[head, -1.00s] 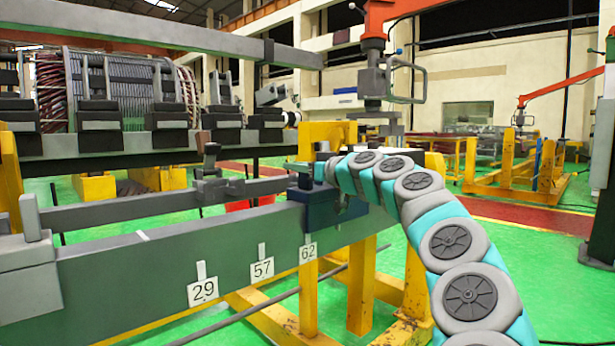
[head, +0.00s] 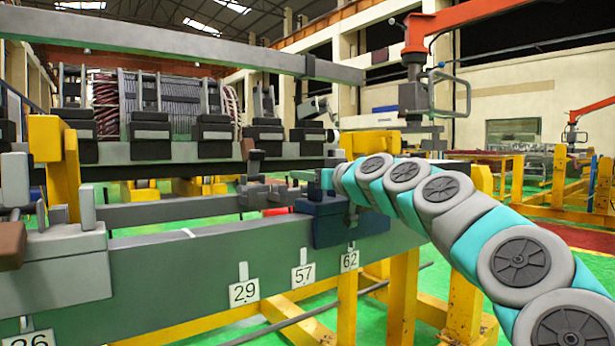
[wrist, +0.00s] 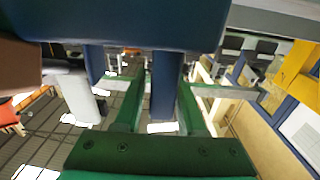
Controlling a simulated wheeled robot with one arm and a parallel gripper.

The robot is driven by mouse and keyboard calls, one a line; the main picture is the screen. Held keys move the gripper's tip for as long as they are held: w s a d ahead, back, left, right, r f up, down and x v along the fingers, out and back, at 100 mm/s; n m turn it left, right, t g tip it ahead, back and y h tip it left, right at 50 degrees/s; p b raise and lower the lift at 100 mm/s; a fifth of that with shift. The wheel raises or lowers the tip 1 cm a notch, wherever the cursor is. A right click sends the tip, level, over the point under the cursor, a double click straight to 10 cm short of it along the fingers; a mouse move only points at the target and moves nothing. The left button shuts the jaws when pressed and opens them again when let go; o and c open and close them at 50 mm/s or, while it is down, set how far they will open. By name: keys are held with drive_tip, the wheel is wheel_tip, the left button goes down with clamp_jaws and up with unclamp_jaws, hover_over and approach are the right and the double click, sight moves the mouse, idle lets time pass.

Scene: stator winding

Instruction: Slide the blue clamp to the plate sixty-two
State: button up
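The blue clamp (head: 345,228) sits over the grey beam (head: 190,268), directly above the white plate sixty-two (head: 349,261). Plates fifty-seven (head: 303,275) and twenty-nine (head: 243,292) hang on the beam's face to its left. My arm reaches in from the right and its end is at the clamp. My arm hides the gripper in the head view. In the wrist view my gripper (wrist: 163,88) has its green fingers on either side of a dark blue upright part of the clamp, seemingly closed against it. The clamp's body spans the top of that view.
A raised grey beam with dark blocks (head: 150,138) runs behind. A red hoist arm (head: 450,25) hangs at upper right. Yellow supports (head: 400,300) stand below the beam.

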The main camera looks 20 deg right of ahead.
drive_tip(key=shift+o, duration=1)
drive_tip(key=v, duration=0.7)
drive_tip(key=shift+s+d, duration=0.15)
drive_tip(key=shift+s, duration=0.2)
